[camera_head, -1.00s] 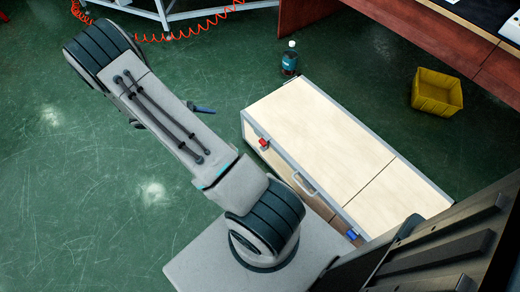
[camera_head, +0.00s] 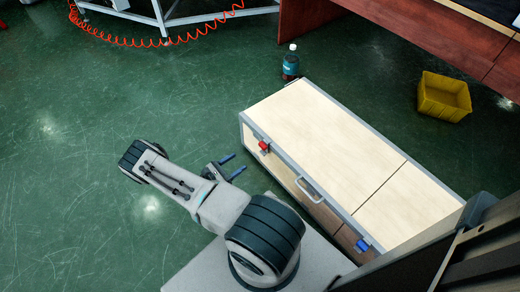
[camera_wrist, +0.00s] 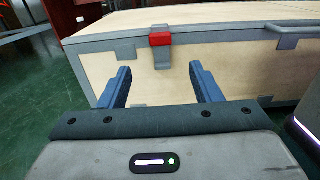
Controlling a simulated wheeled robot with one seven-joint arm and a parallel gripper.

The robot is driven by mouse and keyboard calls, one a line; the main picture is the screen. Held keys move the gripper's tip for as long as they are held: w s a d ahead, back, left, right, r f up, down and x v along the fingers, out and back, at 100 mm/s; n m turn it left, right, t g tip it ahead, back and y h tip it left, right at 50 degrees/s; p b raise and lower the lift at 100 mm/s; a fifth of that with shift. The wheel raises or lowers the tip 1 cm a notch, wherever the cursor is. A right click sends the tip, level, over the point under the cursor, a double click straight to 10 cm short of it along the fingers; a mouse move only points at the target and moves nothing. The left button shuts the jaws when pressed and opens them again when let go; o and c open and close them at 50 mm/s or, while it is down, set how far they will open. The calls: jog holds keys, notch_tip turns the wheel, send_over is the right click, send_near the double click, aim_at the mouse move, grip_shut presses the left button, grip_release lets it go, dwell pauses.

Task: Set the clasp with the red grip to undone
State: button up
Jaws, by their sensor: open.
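The clasp with the red grip (camera_head: 264,146) sits on the front face of a pale wooden case (camera_head: 318,125), near its left end and at the lid seam. In the wrist view the red grip (camera_wrist: 161,39) lies across the top of a grey metal plate that hangs down the case front. I cannot tell for sure whether the clasp is fastened. My gripper (camera_head: 236,166) is open and empty, a little in front of the case. In the wrist view its two blue fingers (camera_wrist: 160,80) stand apart below and either side of the clasp, not touching it.
A second clasp with a blue grip (camera_head: 362,245) is on the right part of the case front. A handle (camera_head: 309,190) sits between the clasps. A bottle (camera_head: 290,62) stands behind the case, and a yellow bin (camera_head: 443,97) lies beyond. The green floor at left is clear.

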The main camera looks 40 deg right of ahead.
aim_at(261, 147)
jog(key=d, duration=0.4)
jog(key=s+d+b, duration=0.1)
jog(key=d, duration=0.3)
jog(key=d+b, duration=0.1)
jog(key=d, duration=0.3)
jog(key=shift+s+d, duration=0.25)
jog(key=shift+d, duration=0.15)
jog(key=shift+r, duration=0.1)
grip_shut()
jog(key=shift+a, duration=0.1)
